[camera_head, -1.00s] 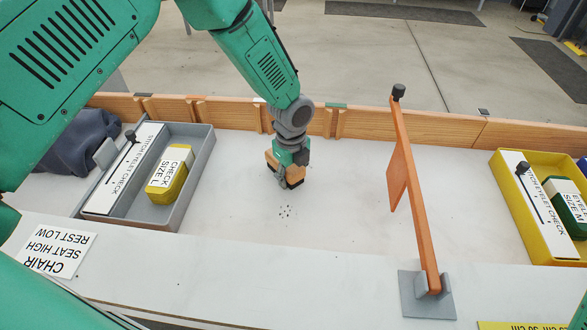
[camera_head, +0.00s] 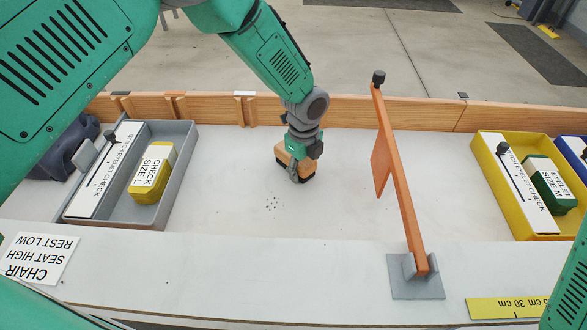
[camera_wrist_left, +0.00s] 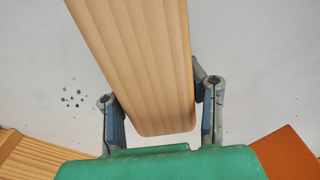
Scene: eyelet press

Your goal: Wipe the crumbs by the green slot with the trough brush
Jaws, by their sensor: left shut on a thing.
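The trough brush (camera_head: 291,158) has a pale wooden body and a dark underside. My left gripper (camera_head: 298,160) is shut on it and holds it at or just above the white surface; contact is unclear. In the left wrist view, the ribbed brush body (camera_wrist_left: 140,60) sits between the two fingers (camera_wrist_left: 160,105). The crumbs (camera_head: 271,204) are a small scatter of dark specks, apart from the brush, nearer the front and to its left. They also show in the left wrist view (camera_wrist_left: 72,98). The green slot is not visible now. My right gripper is out of view.
An orange upright panel (camera_head: 400,185) on a grey foot stands right of the brush. A grey tray (camera_head: 180,190) lies left, a yellow tray (camera_head: 491,180) right. A wooden rail (camera_head: 400,108) with slots runs along the back. The surface around the crumbs is clear.

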